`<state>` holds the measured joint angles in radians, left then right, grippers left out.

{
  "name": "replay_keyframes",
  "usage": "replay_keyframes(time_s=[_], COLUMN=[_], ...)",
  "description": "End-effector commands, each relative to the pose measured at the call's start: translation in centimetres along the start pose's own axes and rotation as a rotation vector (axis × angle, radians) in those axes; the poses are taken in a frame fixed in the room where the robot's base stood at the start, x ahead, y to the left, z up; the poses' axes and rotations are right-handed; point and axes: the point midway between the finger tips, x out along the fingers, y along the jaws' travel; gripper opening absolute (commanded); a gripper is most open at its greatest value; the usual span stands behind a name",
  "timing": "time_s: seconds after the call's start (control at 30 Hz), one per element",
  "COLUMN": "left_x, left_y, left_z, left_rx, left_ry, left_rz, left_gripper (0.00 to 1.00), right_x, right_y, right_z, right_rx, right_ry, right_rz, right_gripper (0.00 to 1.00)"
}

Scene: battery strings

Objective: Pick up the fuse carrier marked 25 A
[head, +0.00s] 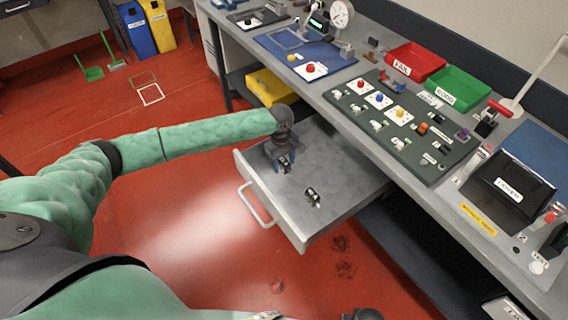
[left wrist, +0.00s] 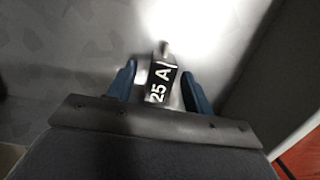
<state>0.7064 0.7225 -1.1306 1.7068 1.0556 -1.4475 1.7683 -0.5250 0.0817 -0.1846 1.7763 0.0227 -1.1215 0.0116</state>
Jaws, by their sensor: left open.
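The fuse carrier marked 25 A (left wrist: 159,82) is a black block with white lettering and a metal end. In the left wrist view it lies between the two blue fingers of my open left gripper (left wrist: 160,85), with a gap on each side. In the head view, my left gripper (head: 284,165) is low over the open grey drawer (head: 340,183), and the carrier there is mostly hidden by the fingers. A second small black carrier (head: 312,197) lies in the drawer to the right; its marking is too small to read. My right gripper is not clearly seen.
The workbench (head: 352,125) runs above the drawer, with a dark green board (head: 440,165) of switches, a red bin (head: 415,62) and a green bin (head: 456,90). A yellow box (head: 268,86) sits under the bench. The drawer's front part is clear.

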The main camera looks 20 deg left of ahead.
Motion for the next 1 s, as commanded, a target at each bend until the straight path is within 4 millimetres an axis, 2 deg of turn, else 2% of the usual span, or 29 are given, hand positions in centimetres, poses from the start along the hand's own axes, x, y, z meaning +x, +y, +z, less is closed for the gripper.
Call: replay_keyframes(time_s=[0.27,0.5,0.53,0.93,1.0], left_x=[0.2,0.2,0.2,-0.5,-1.2], left_y=[0.0,0.0,0.0,0.1,0.1], left_z=[0.0,0.0,0.0,0.1,0.2], left_rx=[0.001,0.001,0.001,0.002,0.002], left_ry=[0.000,0.000,0.000,0.000,0.000], left_rz=[0.000,0.000,0.000,0.002,0.002], left_gripper=[0.51,0.04,0.00,0.00,0.00], right_x=[0.2,0.2,0.2,0.2,-1.5], right_y=[0.0,0.0,0.0,-0.1,-0.2], right_z=[0.1,0.1,0.1,0.1,-0.7], right_rx=[0.000,0.000,0.000,0.000,0.000], right_ry=[0.000,0.000,0.000,-0.008,0.002], right_rz=[0.000,0.000,0.000,-0.001,-0.002], right_gripper=[0.36,0.36,0.36,0.36,0.36])
